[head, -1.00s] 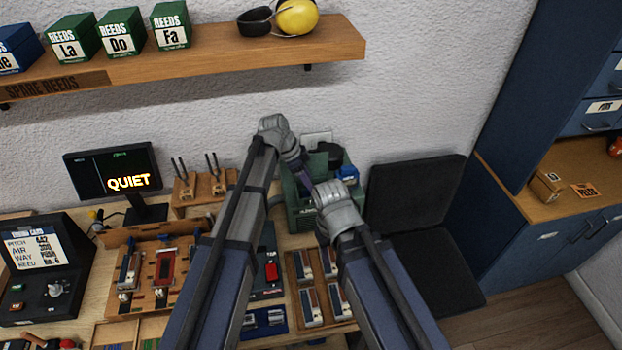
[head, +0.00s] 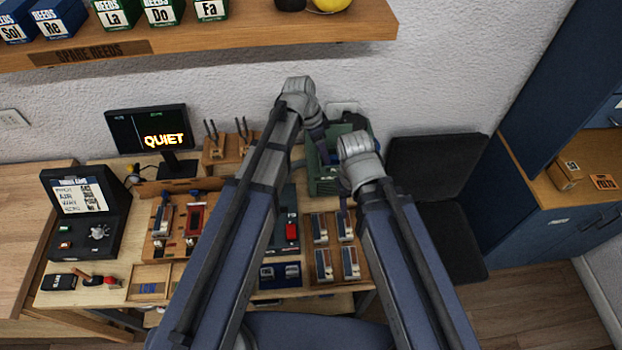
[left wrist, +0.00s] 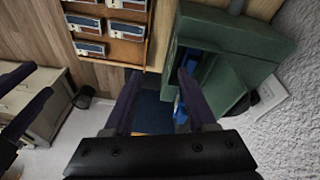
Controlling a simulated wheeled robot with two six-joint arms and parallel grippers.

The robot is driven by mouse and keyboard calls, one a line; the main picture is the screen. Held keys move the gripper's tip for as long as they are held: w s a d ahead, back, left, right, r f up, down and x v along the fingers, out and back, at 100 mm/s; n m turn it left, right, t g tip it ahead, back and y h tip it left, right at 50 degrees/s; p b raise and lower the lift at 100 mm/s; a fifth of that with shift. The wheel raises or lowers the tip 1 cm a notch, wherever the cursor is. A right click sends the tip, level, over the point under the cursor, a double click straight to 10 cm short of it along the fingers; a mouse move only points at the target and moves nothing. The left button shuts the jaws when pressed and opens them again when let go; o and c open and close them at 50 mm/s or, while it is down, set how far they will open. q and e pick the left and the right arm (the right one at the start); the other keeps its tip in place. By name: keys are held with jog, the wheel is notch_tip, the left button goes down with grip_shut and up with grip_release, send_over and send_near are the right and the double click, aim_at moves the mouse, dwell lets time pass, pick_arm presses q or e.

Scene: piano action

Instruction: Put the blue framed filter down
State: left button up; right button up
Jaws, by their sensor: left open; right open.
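My left gripper (head: 322,148) is over the left side of a green open-topped box (head: 328,187) at the back of the bench. In the left wrist view its two purple fingers (left wrist: 160,78) are apart with nothing clearly held between them. Blue parts (left wrist: 181,104) show inside the green box (left wrist: 228,48), beside one finger; I cannot tell for sure that they are the blue framed filter. Blue also shows in the box in the head view, partly hidden by my arms. My right gripper (left wrist: 22,95) is open, at the left edge of the left wrist view.
A wooden tray (head: 335,262) of several metal-and-wood parts lies in front of the green box. A monitor (head: 150,130) reading QUIET stands at the left. A shelf (head: 230,42) hangs above. A dark chair (head: 435,165) is right of the bench.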

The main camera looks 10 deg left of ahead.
pick_arm(q)
jog(key=s+a+n+y, duration=0.2)
jog(key=s+n+y, duration=0.2)
jog(key=s+n, duration=0.5)
jog(key=s, duration=0.8)
jog(key=shift+s+a+f, duration=0.15)
jog(key=shift+s+f, duration=0.1)
jog(key=shift+s, duration=0.15)
jog(key=shift+f, duration=0.1)
notch_tip(320, 180, down, 13)
jog(key=b, duration=1.2)
jog(key=shift+r+b, duration=0.2)
jog(key=shift+b, duration=0.2)
jog(key=shift+c, duration=0.4)
